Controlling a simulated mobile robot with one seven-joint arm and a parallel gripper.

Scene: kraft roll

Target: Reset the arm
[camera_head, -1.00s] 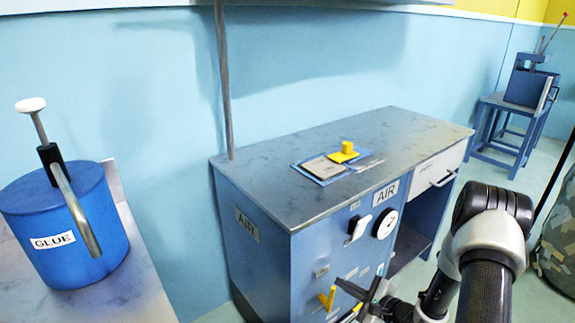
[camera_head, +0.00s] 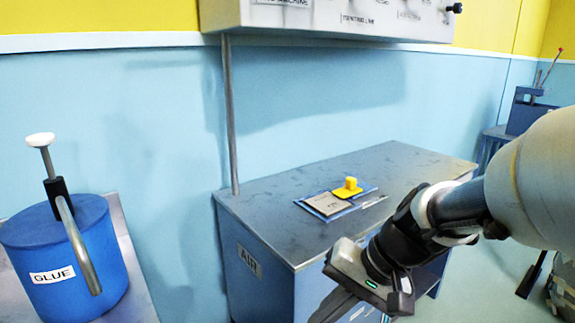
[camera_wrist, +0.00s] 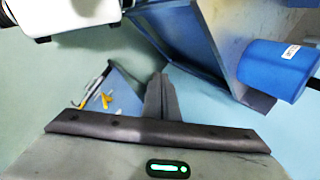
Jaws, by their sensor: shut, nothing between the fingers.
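My arm reaches in from the right edge of the head view, in front of the blue workbench. My gripper (camera_head: 332,306) is at the bottom of that view, in front of the bench's front face and pointing down. In the wrist view my gripper (camera_wrist: 160,82) shows its dark fingers together, with nothing between them. The fingertips in the head view lie partly at the lower edge. My gripper appears apart from the bench and other things.
The workbench (camera_head: 270,220) carries a blue board (camera_head: 318,204) with a yellow block (camera_head: 348,187). A blue glue pot (camera_head: 58,250) stands on a table at left; it also shows in the wrist view (camera_wrist: 280,68). A wall panel (camera_head: 350,18) hangs above. Floor shows at right.

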